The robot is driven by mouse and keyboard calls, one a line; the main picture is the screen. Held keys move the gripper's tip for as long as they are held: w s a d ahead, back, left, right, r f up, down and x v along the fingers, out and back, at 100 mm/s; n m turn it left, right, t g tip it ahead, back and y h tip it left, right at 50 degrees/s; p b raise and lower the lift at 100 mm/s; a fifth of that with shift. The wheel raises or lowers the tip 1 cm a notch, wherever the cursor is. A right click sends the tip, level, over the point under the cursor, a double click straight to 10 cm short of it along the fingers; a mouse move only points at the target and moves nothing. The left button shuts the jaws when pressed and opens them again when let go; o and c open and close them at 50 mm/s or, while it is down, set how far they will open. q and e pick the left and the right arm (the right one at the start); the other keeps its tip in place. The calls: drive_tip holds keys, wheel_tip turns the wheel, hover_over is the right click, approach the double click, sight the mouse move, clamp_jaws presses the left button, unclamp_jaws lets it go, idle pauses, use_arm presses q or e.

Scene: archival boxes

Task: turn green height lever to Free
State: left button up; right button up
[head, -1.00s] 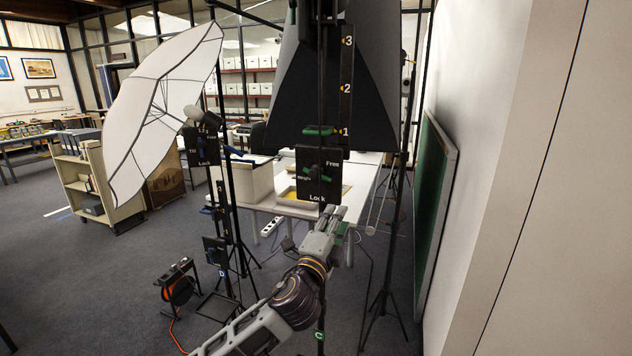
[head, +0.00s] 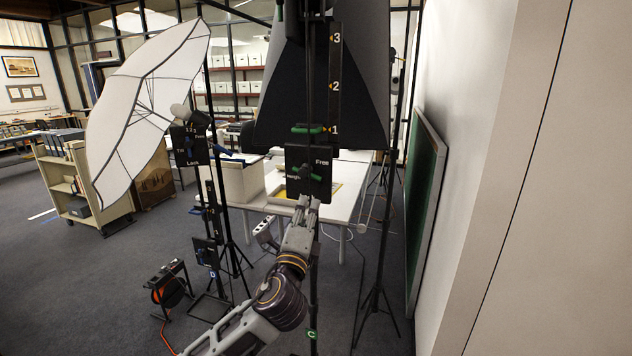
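The black height plate (head: 296,185) with the words Free and Height hangs on a dark stand, right of the picture's middle. The small green height lever (head: 315,177) sits at its centre; its exact angle is hard to make out. The Lock word is hidden behind my gripper. My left gripper (head: 308,201) comes up from below, in front of the plate's lower edge and just under the lever. Its two fingertips show a narrow gap with nothing seen between them. My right gripper is not in view.
A green handle (head: 309,130) and a 1-2-3 scale (head: 335,85) are above the plate. A second stand with a blue-lever plate (head: 188,146) and a white umbrella (head: 150,110) are at left. A white table (head: 345,205) is behind; a wall (head: 475,130) closes the right.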

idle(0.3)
use_arm(q)
drive_tip(key=p, duration=0.3)
approach(308, 172)
drive_tip(key=shift+w+d, duration=1.8)
drive_tip(key=shift+w, duration=1)
drive_tip(key=shift+x, duration=1.15)
clamp_jaws()
